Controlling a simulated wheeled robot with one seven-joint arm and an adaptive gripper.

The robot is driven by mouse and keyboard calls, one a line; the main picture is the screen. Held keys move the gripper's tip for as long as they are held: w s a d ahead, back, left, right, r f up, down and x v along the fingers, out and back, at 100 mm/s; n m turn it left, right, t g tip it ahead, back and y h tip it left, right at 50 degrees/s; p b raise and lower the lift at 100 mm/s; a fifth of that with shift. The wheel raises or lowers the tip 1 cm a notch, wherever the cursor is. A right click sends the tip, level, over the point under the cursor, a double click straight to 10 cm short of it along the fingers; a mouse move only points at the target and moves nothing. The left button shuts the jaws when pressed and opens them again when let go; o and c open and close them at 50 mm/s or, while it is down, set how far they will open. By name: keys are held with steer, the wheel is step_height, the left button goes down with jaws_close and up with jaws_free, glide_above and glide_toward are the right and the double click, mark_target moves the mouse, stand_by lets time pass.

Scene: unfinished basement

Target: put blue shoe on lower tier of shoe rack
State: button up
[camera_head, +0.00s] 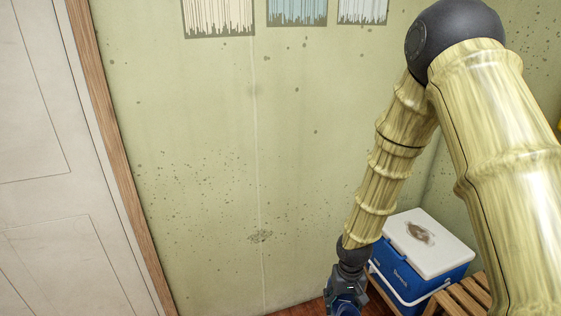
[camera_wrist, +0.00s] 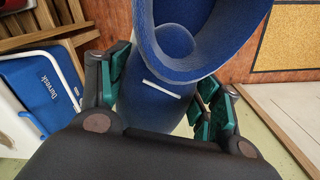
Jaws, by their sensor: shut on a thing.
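The blue shoe (camera_wrist: 155,104) fills the middle of the wrist view, with its opening and a small white strip showing. My gripper (camera_wrist: 163,80) is shut on it, with green-padded fingers on both sides. In the head view my gripper (camera_head: 346,298) is at the bottom edge, left of the cooler, and the shoe cannot be made out clearly there. A slatted wooden rack (camera_head: 466,296) shows at the bottom right, partly hidden by my arm and cut off by the frame. Wooden slats of it also show at the top left of the wrist view (camera_wrist: 40,22). Its lower tier cannot be made out.
A blue cooler (camera_head: 405,281) with a white lid stands at the rack, close right of my gripper. A green wall (camera_head: 200,180) is behind, and a pale door (camera_head: 50,190) is at left. A tan mat-like panel (camera_wrist: 290,40) shows in the wrist view.

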mark_target(345, 304)
steer(key=shift+s+r+p, duration=0.25)
steer(key=shift+r+p, duration=0.25)
steer(key=shift+r, duration=0.2)
steer(key=shift+s+r+p, duration=0.25)
steer(key=shift+r+p, duration=0.25)
steer(key=shift+r, duration=0.15)
